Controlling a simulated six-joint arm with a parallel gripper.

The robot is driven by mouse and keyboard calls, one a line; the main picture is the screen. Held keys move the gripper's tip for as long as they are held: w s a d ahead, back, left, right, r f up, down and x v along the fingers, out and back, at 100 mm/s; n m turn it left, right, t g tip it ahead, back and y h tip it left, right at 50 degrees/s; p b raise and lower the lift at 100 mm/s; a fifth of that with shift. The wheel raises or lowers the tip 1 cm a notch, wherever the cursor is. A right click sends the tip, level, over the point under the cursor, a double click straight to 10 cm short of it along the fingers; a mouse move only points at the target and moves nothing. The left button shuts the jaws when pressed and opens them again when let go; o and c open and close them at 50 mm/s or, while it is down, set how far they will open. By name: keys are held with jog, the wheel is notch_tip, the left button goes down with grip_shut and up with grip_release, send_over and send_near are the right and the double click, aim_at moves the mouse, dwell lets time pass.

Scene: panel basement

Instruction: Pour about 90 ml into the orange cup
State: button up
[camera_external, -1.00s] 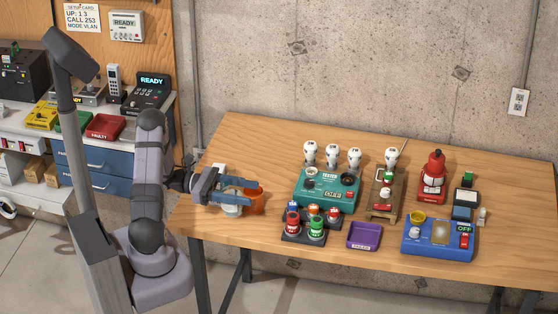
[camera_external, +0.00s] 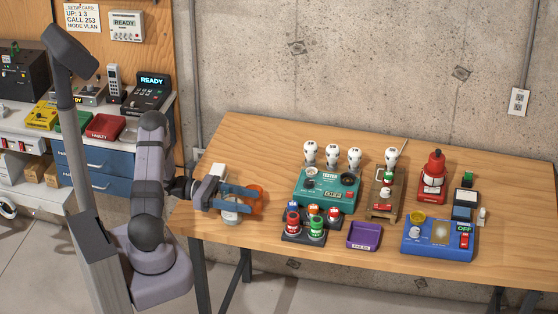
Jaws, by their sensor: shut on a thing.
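The orange cup (camera_external: 261,192) stands near the left end of the wooden table, partly hidden behind the blue fingers of my gripper (camera_external: 247,201). My gripper is shut on a white container (camera_external: 230,217), which shows below the fingers just left of the orange cup. The container looks tilted, but the fingers cover much of it. Its contents and any stream of liquid cannot be made out, nor can the level inside the cup. Whether the container touches the cup is not clear.
Right of my gripper are a dark rack with several small coloured pots (camera_external: 304,228), a teal tester box (camera_external: 322,195) and a purple tray (camera_external: 363,237). A blue device (camera_external: 438,241) and a red device (camera_external: 432,180) are further right. The table's front left corner is bare.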

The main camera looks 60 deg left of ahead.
jog(key=shift+w+r+n+p, duration=0.1)
jog(key=shift+r+n+p, duration=0.15)
jog(key=shift+n+p, duration=0.6)
jog(key=n+g+p, duration=0.1)
jog(key=n, duration=0.1)
jog(key=f+n+g+p, duration=0.1)
jog(key=n+g+p, duration=0.1)
jog(key=n, duration=0.1)
jog(key=f+n+g+p, duration=0.1)
jog(key=n+p, duration=0.1)
jog(key=shift+s+d+n+y, duration=0.15)
jog(key=shift+s+n+y, duration=0.15)
jog(key=shift+s, duration=0.1)
jog(key=shift+s+r+n+g+p, duration=0.1)
jog(key=shift+r+n+g+p, duration=0.35)
jog(key=shift+n+g+p, duration=0.7)
jog(key=shift+r+p, duration=0.2)
jog(key=shift+p, duration=0.25)
jog(key=shift+f+n+g+h, duration=0.1)
jog(key=shift+n+g+h, duration=0.15)
jog(key=shift+n+h, duration=0.2)
jog(key=shift+s+d+n+p, duration=0.2)
jog(key=shift+s+n+p, duration=0.1)
jog(key=shift+s, duration=0.2)
dwell(0.4)
